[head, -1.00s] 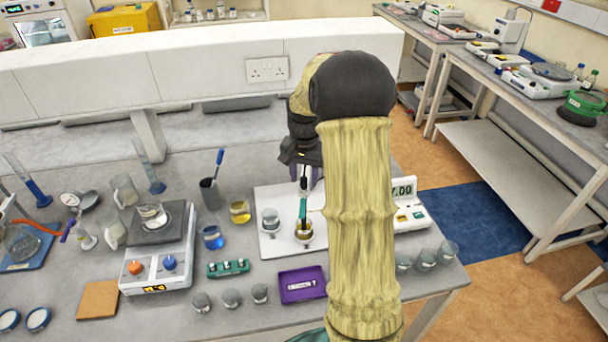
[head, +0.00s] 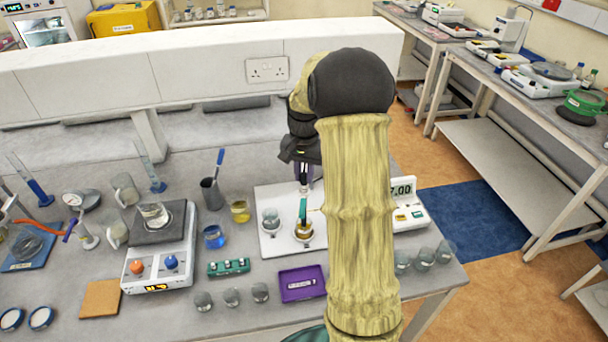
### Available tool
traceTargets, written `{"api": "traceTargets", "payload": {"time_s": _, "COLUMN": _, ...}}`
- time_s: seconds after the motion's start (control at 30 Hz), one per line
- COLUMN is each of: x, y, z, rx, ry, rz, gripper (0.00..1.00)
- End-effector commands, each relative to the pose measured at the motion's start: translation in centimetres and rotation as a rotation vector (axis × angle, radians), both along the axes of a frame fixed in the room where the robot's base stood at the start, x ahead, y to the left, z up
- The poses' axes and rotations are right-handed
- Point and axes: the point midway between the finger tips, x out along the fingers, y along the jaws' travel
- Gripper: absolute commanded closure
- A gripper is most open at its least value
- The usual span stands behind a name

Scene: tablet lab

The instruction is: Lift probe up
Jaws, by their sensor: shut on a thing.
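The probe (head: 303,211) is a slim teal-green stick, upright. Its lower end is in a small glass beaker (head: 304,233) with amber liquid on a white tray (head: 270,238). My gripper (head: 303,190) points down over the beaker and is shut on the top of the probe. The fingertips are small in view, and my arm hides the area just right of the beaker. A meter (head: 409,216) reading 7.00 stands to the right, partly behind my arm.
Another small beaker (head: 270,221) stands left of the probe's beaker on the tray. Beakers of yellow (head: 240,211) and blue liquid (head: 214,237) stand farther left. A purple tray (head: 301,284) lies in front. Several glasses (head: 425,259) line the right edge.

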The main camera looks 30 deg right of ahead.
Motion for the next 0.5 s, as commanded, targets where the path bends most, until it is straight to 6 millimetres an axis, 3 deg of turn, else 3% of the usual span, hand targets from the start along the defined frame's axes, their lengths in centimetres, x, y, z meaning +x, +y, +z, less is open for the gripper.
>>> {"api": "traceTargets", "payload": {"time_s": 0.03, "x": 0.1, "y": 0.0, "z": 1.5, "rx": -0.001, "ry": -0.003, "rz": 0.001, "gripper": 1.00}}
{"api": "traceTargets", "payload": {"time_s": 0.23, "x": 0.1, "y": 0.0, "z": 5.0, "rx": -0.001, "ry": -0.003, "rz": 0.001, "gripper": 1.00}}
{"api": "traceTargets", "payload": {"time_s": 0.5, "x": 0.1, "y": 0.0, "z": 6.5, "rx": -0.001, "ry": -0.003, "rz": 0.000, "gripper": 1.00}}
